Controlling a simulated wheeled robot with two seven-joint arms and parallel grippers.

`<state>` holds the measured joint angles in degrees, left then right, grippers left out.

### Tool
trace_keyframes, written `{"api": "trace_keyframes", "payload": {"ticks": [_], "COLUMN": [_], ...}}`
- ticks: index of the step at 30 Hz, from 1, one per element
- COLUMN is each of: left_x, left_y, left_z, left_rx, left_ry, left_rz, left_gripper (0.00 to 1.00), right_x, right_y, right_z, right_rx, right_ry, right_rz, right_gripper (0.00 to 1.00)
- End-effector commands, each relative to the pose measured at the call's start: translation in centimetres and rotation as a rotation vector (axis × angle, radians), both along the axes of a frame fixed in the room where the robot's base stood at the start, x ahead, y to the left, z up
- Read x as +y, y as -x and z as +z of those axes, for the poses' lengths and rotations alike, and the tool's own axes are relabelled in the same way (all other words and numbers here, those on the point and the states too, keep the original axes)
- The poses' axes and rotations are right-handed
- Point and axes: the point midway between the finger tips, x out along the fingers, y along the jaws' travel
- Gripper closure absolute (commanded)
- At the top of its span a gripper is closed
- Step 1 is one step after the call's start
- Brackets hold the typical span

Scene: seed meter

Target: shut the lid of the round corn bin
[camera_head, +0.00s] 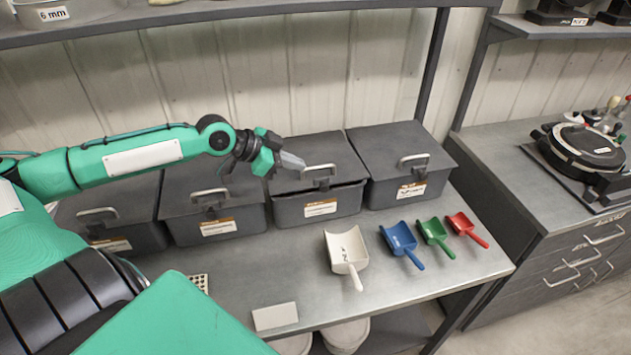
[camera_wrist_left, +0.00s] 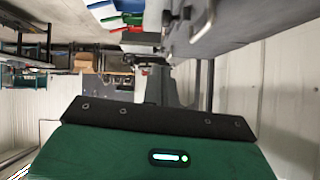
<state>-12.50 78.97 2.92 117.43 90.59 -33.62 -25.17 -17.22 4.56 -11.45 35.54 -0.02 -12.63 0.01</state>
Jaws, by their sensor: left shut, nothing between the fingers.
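Several dark grey rectangular bins with hinged lids stand in a row along the wall. Their labels are too small to read, so I cannot tell which is the round corn bin. The third bin from the left (camera_head: 345,206) has its lid (camera_head: 335,155) slightly raised, with a narrow dark gap along the front. My left gripper (camera_head: 300,163) is shut and empty, over that lid near its handle (camera_head: 320,170). Whether it touches the lid is unclear. Its grey fingers (camera_wrist_left: 170,86) also show in the left wrist view. My right gripper is not in view.
The rightmost bin (camera_head: 405,160) has its lid down. White (camera_head: 345,245), blue (camera_head: 400,240), green (camera_head: 435,233) and red (camera_head: 464,223) scoops lie on the bench (camera_head: 440,270) before the bins. A shelf (camera_head: 220,10) runs above.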

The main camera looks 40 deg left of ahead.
Motion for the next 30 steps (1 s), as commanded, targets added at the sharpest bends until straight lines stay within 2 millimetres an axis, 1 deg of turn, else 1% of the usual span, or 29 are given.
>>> {"api": "trace_keyframes", "payload": {"ticks": [6, 12, 18, 24, 27, 30], "left_x": [-0.4, -0.8, -1.8, -2.9, -2.9, -2.9], "left_y": [-0.6, -1.4, -2.5, -3.9, -4.1, -4.3], "left_z": [-0.4, -1.0, -1.8, -3.1, -4.7, -5.9], "left_rx": [-0.003, -0.003, -0.002, -0.001, 0.004, 0.003], "left_ry": [-0.002, 0.002, 0.002, 0.002, 0.002, 0.0], "left_rz": [0.0, 0.004, 0.0, 0.0, 0.002, 0.001], "left_gripper": [1.0, 1.0, 1.0, 1.0, 1.0, 1.0], "right_x": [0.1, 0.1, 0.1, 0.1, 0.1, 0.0], "right_y": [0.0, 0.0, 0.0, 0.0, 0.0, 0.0], "right_z": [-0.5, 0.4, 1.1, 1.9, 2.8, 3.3], "right_rx": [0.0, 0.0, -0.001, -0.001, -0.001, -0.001], "right_ry": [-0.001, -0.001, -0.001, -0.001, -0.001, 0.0], "right_rz": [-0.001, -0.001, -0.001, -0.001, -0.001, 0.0], "right_gripper": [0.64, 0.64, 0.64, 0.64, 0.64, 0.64]}}
